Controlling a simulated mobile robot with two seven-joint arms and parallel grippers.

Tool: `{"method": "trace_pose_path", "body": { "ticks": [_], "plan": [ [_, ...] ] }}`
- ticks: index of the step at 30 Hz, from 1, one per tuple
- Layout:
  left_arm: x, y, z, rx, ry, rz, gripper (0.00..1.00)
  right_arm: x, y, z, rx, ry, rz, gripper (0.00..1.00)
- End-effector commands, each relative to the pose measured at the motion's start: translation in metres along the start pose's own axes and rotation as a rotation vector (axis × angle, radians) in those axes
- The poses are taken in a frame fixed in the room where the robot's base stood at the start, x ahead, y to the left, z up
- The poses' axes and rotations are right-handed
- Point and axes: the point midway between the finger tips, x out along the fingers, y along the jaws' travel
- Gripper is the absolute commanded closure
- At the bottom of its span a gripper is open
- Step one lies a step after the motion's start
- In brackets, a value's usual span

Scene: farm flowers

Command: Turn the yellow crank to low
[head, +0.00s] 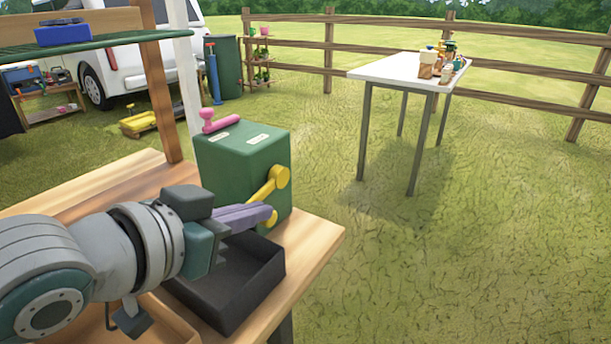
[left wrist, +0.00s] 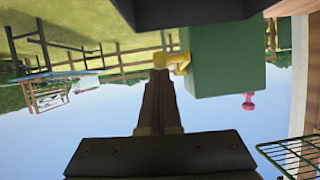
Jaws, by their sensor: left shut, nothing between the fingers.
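A further yellow piece shows by my fingertips. My left gripper (head: 266,212) is shut and empty, its fingers just below the crank arm. In the left wrist view, which is upside down, the fingertips (left wrist: 160,74) are close beside the crank (left wrist: 178,62); I cannot tell whether they touch. My right gripper is not in view.
A black open tray (head: 255,280) sits under my left gripper on the wooden table (head: 315,240). A wooden post (head: 158,90) and green shelf rise behind. A white table (head: 400,70) with small items stands far off. The grass to the right is clear.

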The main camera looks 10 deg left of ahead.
Motion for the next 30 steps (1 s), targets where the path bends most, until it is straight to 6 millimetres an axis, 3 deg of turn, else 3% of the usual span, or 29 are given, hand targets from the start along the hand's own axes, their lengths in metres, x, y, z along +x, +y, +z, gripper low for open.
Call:
{"method": "trace_pose_path", "body": {
  "ticks": [10,30],
  "plan": [
    [0.008,0.001,0.023,-0.006,0.143,-0.006,1.00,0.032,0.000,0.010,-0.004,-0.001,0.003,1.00],
    [0.019,0.002,0.038,-0.007,0.140,-0.006,1.00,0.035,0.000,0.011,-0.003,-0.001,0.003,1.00]
  ]
}}
